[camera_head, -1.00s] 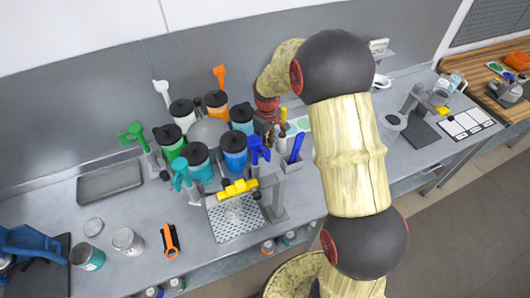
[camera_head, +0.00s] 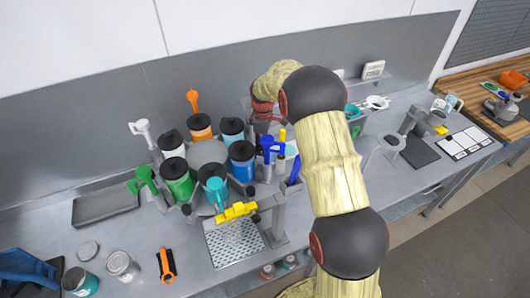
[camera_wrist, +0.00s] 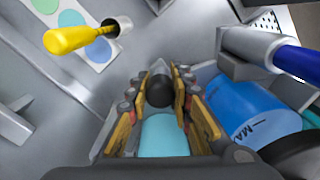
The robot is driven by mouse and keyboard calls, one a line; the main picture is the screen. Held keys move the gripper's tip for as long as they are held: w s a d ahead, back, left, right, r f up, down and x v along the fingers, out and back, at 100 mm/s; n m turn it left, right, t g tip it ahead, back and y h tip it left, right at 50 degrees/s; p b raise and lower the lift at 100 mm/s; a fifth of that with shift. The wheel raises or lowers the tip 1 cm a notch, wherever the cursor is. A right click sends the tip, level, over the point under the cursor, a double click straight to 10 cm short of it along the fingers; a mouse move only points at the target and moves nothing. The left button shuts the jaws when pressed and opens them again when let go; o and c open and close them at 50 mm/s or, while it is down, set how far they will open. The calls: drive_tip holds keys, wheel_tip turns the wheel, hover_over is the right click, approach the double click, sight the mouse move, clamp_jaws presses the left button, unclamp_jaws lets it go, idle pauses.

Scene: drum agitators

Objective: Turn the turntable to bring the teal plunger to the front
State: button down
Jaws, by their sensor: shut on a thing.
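The turntable's grey hub (camera_head: 207,152) is ringed by canisters with black lids. The teal plunger (camera_head: 216,188) stands at the front, just behind and left of the yellow-handled lever (camera_head: 237,211). The green plunger (camera_head: 142,179) is at the left and the blue plunger (camera_head: 269,147) at the right. My gripper (camera_wrist: 160,82) reaches in at the right rear; its fingers are hidden in the head view. In the wrist view it is shut around a black ball knob (camera_wrist: 160,93), with a light blue canister (camera_wrist: 163,136) close below.
A blue canister (camera_wrist: 248,108) sits close right of my fingers. A yellow-handled tool (camera_wrist: 75,38) stands upper left in the wrist view. A perforated tray (camera_head: 232,246) lies before the turntable. An orange-handled tool (camera_head: 166,265) and a tin (camera_head: 121,265) lie front left.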

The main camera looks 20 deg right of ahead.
drive_tip(key=shift+w+n, duration=0.4)
drive_tip(key=shift+w, duration=0.45)
drive_tip(key=c, duration=1.6)
unclamp_jaws()
wheel_tip(320, 180, up, 12)
drive_tip(key=shift+d+r, duration=0.1)
drive_tip(key=shift+d, duration=0.05)
